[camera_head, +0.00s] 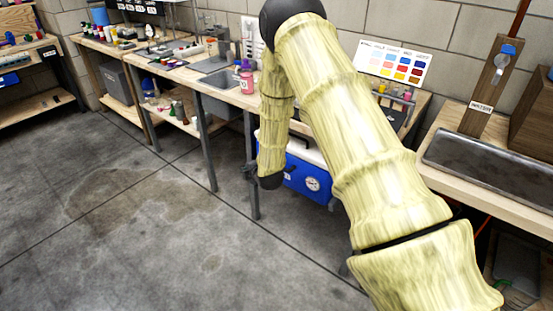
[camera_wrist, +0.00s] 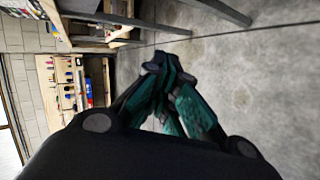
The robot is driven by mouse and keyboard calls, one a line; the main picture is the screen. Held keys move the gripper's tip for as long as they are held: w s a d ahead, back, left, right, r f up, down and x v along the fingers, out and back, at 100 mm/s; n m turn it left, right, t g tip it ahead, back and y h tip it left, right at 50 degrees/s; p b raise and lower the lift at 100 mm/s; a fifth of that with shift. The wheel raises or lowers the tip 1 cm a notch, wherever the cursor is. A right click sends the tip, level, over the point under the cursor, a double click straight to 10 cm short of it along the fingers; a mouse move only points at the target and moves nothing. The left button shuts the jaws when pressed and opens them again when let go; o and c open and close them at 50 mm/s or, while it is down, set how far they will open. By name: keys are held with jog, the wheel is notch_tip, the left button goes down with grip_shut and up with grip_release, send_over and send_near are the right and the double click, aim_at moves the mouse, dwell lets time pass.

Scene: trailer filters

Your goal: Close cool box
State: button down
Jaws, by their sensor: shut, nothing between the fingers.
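The cool box (camera_head: 313,181) is blue with a white top edge and a round white dial on its front. It stands below the workbench in the head view, and my arm covers part of it. I cannot tell how its lid stands. My gripper (camera_head: 248,172) is just left of the cool box in the head view, by a bench leg, small and dark. In the wrist view my gripper (camera_wrist: 163,66) has its dark and teal fingers together with nothing between them. The cool box is not recognisable in the wrist view.
A long workbench (camera_head: 228,97) with metal legs runs along the wall, carrying bottles and tools. A pink bottle (camera_head: 246,77) stands near its front edge. A counter with a metal sink (camera_head: 490,160) is at right. The concrete floor (camera_head: 130,225) at left is clear.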

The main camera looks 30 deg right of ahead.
jog(key=s+d+r+m+t+h+b, duration=0.1)
jog(key=s+d+m+t+h+b, duration=0.35)
jog(key=s+d+h+b, duration=0.2)
jog(key=shift+n, duration=0.35)
jog(key=shift+w+d+r+b, duration=0.1)
jog(key=shift+w+d+b, duration=0.05)
jog(key=shift+w+d, duration=1.3)
jog(key=shift+w+d+r+b, duration=0.1)
jog(key=shift+w+d+b, duration=0.05)
jog(key=shift+w+d, duration=1.3)
jog(key=shift+w+d+r+b, duration=0.15)
jog(key=shift+w+d, duration=0.9)
jog(key=shift+w, duration=0.8)
jog(key=shift+f, duration=0.1)
jog(key=d, duration=0.1)
jog(key=w+d, duration=0.1)
jog(key=d, duration=0.3)
jog(key=shift+w+p, duration=0.35)
jog(key=shift+d+r, duration=0.2)
jog(key=shift+d, duration=0.05)
